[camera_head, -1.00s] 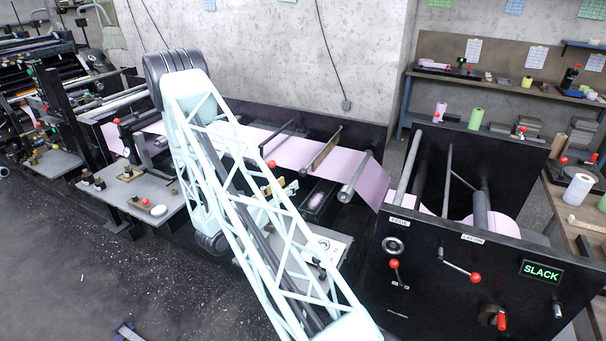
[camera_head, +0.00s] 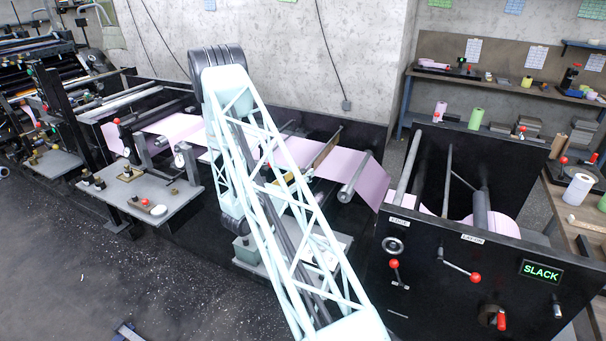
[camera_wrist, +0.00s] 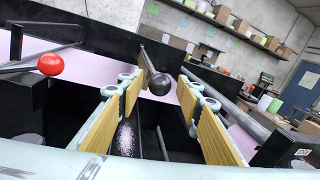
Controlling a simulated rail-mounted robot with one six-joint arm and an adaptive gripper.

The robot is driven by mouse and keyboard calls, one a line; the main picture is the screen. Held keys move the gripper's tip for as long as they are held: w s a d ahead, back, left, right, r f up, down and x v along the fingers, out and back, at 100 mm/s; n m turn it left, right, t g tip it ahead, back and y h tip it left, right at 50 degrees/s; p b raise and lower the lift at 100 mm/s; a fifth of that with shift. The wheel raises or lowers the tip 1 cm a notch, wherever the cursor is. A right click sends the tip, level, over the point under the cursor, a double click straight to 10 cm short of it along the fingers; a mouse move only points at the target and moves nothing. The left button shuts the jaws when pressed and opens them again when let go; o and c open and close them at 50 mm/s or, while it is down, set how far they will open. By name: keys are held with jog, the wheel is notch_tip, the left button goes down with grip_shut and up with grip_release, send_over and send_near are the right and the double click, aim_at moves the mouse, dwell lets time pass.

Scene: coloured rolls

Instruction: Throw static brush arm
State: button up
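The static brush arm, as I take it, is a dark bar with a brown strip (camera_head: 325,148) across the pink web in the head view. In the wrist view it ends in a black ball knob (camera_wrist: 160,83). My gripper (camera_wrist: 160,95) is open in the wrist view, its two yellow-padded fingers on either side of the knob's line. The knob appears between the fingertips or just beyond them; I cannot tell its exact depth. I see no contact. In the head view my own arm hides most of the gripper.
A red ball handle (camera_wrist: 50,64) stands left of my fingers. The pink web (camera_head: 362,178) runs under the bars. The black unwind panel (camera_head: 440,285) with red-knobbed levers and a green SLACK sign (camera_head: 541,271) stands at right. Open floor (camera_head: 90,260) lies at the front left.

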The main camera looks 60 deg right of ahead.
jog(key=shift+d, duration=0.45)
